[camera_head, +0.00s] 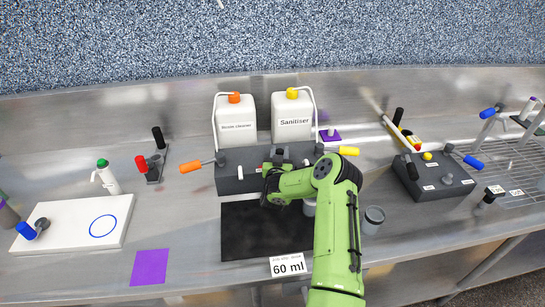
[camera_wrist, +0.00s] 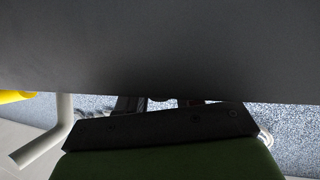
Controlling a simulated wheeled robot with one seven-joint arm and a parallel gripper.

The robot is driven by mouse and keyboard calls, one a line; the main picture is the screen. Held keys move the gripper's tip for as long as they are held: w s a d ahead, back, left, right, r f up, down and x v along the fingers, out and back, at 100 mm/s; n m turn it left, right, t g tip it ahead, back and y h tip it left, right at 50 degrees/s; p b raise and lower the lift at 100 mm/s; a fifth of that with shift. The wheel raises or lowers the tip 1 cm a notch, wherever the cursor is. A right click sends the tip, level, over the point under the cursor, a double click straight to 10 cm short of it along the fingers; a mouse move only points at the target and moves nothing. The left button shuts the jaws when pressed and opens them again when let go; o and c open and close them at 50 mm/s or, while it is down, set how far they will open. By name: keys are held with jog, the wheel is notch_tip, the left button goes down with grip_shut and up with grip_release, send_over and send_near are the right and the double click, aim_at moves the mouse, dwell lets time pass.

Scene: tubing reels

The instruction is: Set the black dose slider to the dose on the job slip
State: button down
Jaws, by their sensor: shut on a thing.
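The job slip (camera_head: 288,265) at the front edge of the bench reads 60 ml; its smaller top line is too small to read. The dark grey dosing box (camera_head: 232,181) stands in front of the two white canisters. My gripper (camera_head: 268,178) is at the front of this box, left of its middle, and is shut on what I take to be the black dose slider. The slider and its scale are hidden behind my gripper and arm. In the wrist view a dark grey surface (camera_wrist: 160,45) fills the upper part, and my fingers (camera_wrist: 160,104) are mostly hidden.
An orange-handled lever (camera_head: 191,166) sticks out left of the box and a yellow-handled one (camera_head: 348,151) right. A black mat (camera_head: 240,230) lies below my gripper. A grey cup (camera_head: 373,220) stands right of my arm. A second dark box (camera_head: 432,178) is farther right.

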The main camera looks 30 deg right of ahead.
jog(key=shift+s+d, duration=0.35)
jog(key=shift+d, duration=0.25)
jog(key=c, duration=0.8)
grip_release()
jog(key=shift+d, duration=0.1)
jog(key=shift+c, duration=0.2)
jog(key=shift+s+a, duration=0.15)
jog(key=shift+a, duration=0.05)
jog(key=p+v, duration=0.3)
jog(key=v, duration=1.2)
jog(key=shift+p, duration=0.35)
